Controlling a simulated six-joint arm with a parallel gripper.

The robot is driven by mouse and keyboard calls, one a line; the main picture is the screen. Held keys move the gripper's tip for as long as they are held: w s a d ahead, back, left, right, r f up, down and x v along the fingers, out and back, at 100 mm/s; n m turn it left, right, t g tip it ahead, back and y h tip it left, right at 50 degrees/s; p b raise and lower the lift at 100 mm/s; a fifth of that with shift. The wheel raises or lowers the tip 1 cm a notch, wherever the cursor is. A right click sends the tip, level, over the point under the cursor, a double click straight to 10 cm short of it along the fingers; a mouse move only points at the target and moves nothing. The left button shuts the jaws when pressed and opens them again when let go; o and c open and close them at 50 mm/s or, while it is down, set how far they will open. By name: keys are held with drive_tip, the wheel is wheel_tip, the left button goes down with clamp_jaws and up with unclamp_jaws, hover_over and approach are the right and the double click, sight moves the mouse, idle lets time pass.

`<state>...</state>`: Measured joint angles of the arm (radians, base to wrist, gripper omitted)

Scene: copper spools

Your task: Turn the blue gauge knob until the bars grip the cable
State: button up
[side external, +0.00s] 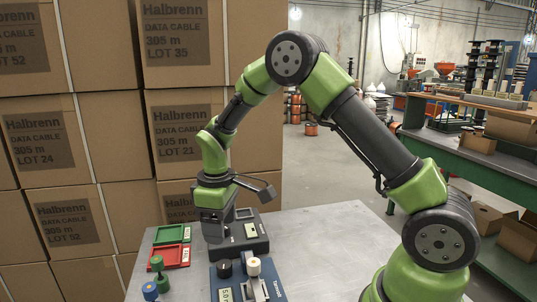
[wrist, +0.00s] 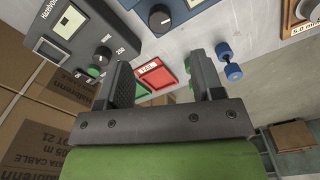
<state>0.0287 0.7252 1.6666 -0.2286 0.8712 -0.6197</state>
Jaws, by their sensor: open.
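The blue gauge (side external: 226,292) sits at the front of the metal table in the side view, with a display, a black knob (side external: 225,268) and a cream round piece on its right part. In the wrist view the gauge (wrist: 183,20) is at the top, with its black knob (wrist: 160,19) on its face. The gauge's bars and the cable are too small or hidden to tell. My gripper (side external: 213,236) points down behind the gauge, beside a dark instrument. In the wrist view my gripper (wrist: 163,78) is open, its fingers apart and not touching the knob.
A dark instrument (side external: 255,246) stands behind the gauge. Green (side external: 172,234) and red (side external: 168,256) trays lie to its left. Stacked cartons (side external: 105,140) rise behind. The table's right part is clear.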

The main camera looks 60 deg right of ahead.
drive_tip(key=s+a+r+m+t, duration=0.1)
drive_tip(key=s+r+m+t, duration=0.1)
drive_tip(key=s+r, duration=0.4)
drive_tip(key=s+a+r+m+t+y, duration=0.1)
drive_tip(key=s+r+m+t, duration=0.1)
drive_tip(key=s+r, duration=0.4)
drive_tip(key=shift+s+a+r+m+t, duration=0.35)
drive_tip(key=shift+r+m+t, duration=0.05)
drive_tip(key=shift+r, duration=2.25)
drive_tip(key=s+a+m+t+y, duration=0.1)
drive_tip(key=s+m+t, duration=0.1)
drive_tip(key=s, duration=0.5)
drive_tip(key=shift+s+r+m, duration=0.25)
drive_tip(key=shift+r+m, duration=0.2)
drive_tip(key=shift+m, duration=0.25)
